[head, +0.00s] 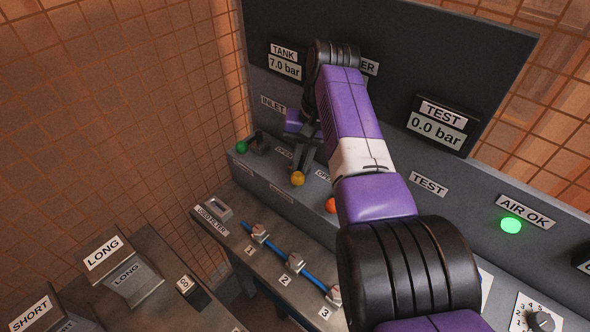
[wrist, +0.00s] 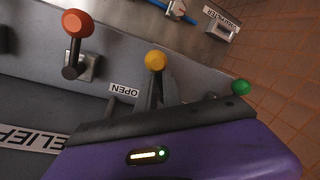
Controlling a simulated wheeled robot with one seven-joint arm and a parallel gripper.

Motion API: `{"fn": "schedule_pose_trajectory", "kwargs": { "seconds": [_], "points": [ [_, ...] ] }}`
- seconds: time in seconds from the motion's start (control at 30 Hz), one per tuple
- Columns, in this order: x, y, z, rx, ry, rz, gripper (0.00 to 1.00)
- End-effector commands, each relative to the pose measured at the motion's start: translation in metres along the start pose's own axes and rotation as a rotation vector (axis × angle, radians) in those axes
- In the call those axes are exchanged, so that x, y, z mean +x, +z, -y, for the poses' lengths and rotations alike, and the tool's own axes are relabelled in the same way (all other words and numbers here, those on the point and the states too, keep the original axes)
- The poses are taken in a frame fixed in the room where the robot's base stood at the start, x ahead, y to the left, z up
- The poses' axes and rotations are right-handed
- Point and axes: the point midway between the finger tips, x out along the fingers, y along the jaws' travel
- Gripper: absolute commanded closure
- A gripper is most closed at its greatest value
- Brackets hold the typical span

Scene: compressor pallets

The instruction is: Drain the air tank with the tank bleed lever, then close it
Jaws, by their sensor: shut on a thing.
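The yellow-knobbed lever (head: 298,179) stands on the sloped panel, between the green lever and the orange lever. In the wrist view, its yellow knob (wrist: 155,60) sticks out past my fingertips. My gripper (head: 303,158) is shut on this lever just below the knob; the fingers (wrist: 157,95) also show in the wrist view. My gripper and arm hide the lever's name label, so I cannot read whether it is the tank bleed. An OPEN mark (wrist: 124,90) is beside it. The tank display (head: 284,66) reads 7.0 bar.
The green lever (head: 241,147), by the INLET label, and the orange lever (head: 331,205) flank the held one. The test display (head: 437,127) reads 0.0 bar. The AIR OK lamp (head: 511,225) glows green. A blue hose (head: 275,247) with fittings lies on the lower shelf.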

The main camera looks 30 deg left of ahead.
Motion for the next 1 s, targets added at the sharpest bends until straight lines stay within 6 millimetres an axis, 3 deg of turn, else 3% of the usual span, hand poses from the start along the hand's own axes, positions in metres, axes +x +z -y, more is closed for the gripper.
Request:
{"fn": "schedule_pose_trajectory", "kwargs": {
  "seconds": [0.03, 0.4, 1.0],
  "points": [
    [0.0076, 0.0038, -0.0004, -0.039, -0.001, 0.023, 1.00],
    [0.0052, 0.0024, -0.0064, -0.233, -0.004, 0.063, 1.00],
    [0.0027, 0.0021, -0.0088, -0.285, -0.003, 0.075, 1.00]
  ]
}}
